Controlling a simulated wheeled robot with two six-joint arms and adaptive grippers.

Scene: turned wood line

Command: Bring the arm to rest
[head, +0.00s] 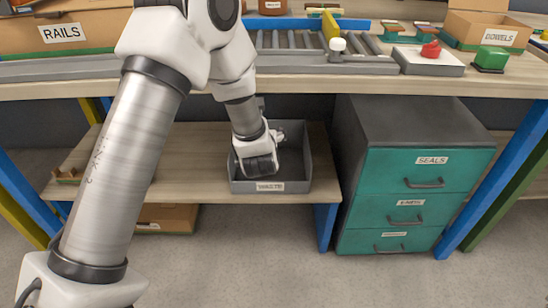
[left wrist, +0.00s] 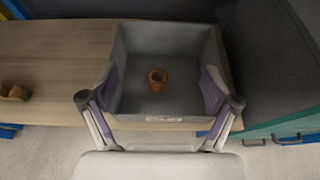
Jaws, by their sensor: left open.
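My left gripper (left wrist: 159,104) is open in the left wrist view, with its two fingers spread wide over the front of a grey bin. The bin (head: 236,186) has a white label and stands on the lower shelf; its rim also shows in the left wrist view (left wrist: 168,25). A small brown wooden piece (left wrist: 157,80) lies inside the bin, between and beyond the fingertips, apart from both. My right gripper is not in view.
A grey cabinet with teal drawers (head: 415,170) stands right of the bin. The workbench edge (head: 430,85) runs above the arm's reach. On the bench are a RAILS box (head: 75,32), a DOWELS box (head: 490,30), a roller conveyor (head: 290,42) and a red piece (head: 430,50) on a pad.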

